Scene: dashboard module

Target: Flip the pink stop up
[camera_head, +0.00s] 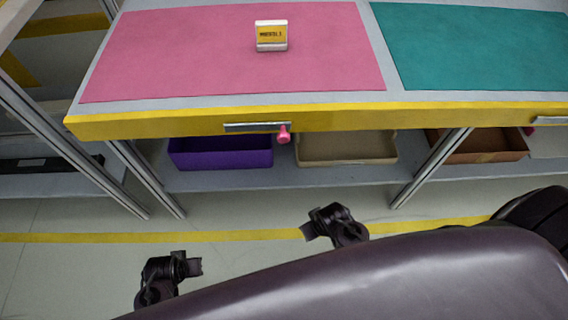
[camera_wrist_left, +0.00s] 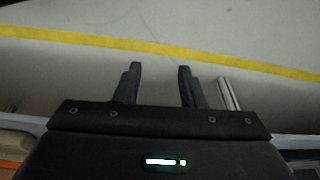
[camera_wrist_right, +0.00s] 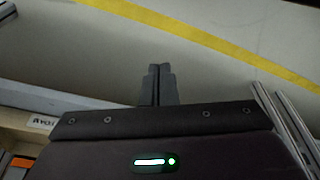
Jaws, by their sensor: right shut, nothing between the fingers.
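The pink stop (camera_head: 284,135) is a small knob-like piece on the yellow front edge of the table in the head view. It sits near the right end of a silver strip (camera_head: 251,127) and hangs downward, its lower end below the edge. My left gripper (camera_wrist_left: 160,68) is open and empty in the left wrist view, over grey floor. My right gripper (camera_wrist_right: 159,67) is shut with nothing in it in the right wrist view, also over floor. The stop shows in neither wrist view, so both grippers appear away from it.
A table carries a pink mat (camera_head: 190,50), a teal mat (camera_head: 480,50) and a small yellow-labelled block (camera_head: 271,35). Purple (camera_head: 220,153), beige (camera_head: 347,149) and brown (camera_head: 476,148) bins stand on the shelf below. Metal posts (camera_head: 148,178) frame it.

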